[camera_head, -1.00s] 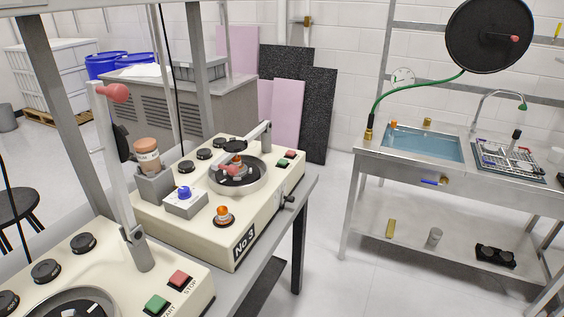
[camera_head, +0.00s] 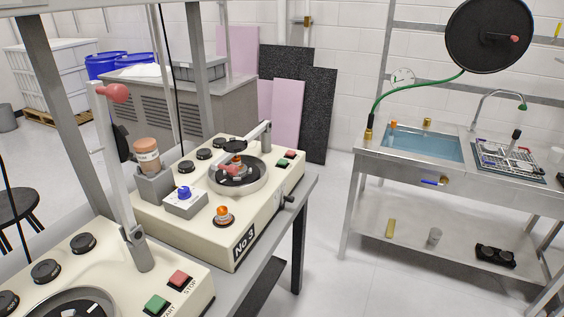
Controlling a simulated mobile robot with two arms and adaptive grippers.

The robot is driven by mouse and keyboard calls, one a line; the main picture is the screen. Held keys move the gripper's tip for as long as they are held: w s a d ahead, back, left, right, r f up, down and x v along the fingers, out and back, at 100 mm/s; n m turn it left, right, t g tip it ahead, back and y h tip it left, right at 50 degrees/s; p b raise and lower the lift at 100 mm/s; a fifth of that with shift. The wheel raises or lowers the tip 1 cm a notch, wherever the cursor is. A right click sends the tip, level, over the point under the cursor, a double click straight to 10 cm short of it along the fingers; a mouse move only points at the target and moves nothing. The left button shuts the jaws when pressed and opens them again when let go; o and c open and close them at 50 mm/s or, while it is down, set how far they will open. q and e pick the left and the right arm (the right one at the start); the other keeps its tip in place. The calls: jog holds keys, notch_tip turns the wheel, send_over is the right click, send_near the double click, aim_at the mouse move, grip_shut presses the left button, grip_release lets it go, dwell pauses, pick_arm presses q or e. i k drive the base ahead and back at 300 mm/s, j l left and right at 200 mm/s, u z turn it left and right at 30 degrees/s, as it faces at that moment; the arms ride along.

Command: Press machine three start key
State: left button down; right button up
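Machine three (camera_head: 215,235) is a cream-coloured box labelled "No 3", on a grey bench in the middle left. At its far right corner are two small keys, a green one (camera_head: 282,163) and a red one (camera_head: 291,154). Their lettering is too small to read. A round grey bowl (camera_head: 262,180) with a dark plate and an arm over it sits beside the keys. No gripper shows in this view.
A nearer cream machine (camera_head: 190,264) at lower left has a green START key (camera_head: 156,305), a red STOP key (camera_head: 179,278) and a raised arm (camera_head: 118,175). A steel sink table (camera_head: 365,163) stands at right. The floor between is clear.

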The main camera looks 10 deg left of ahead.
aim_at(281, 162)
jog(key=i+l+u, duration=0.1)
jog(key=u, duration=0.75)
jog(key=i+l+u, duration=0.2)
jog(key=l, duration=0.2)
jog(key=i+l+u, duration=0.25)
jog(key=l, duration=0.15)
jog(key=l+u, duration=0.2)
jog(key=l, duration=0.25)
jog(key=i+l+u, duration=0.2)
jog(key=l, duration=0.25)
jog(key=i+l, duration=0.1)
jog(key=l, duration=0.65)
jog(key=i+l+u, duration=0.1)
jog(key=l, duration=0.65)
jog(key=i+l, duration=0.1)
jog(key=l, duration=0.65)
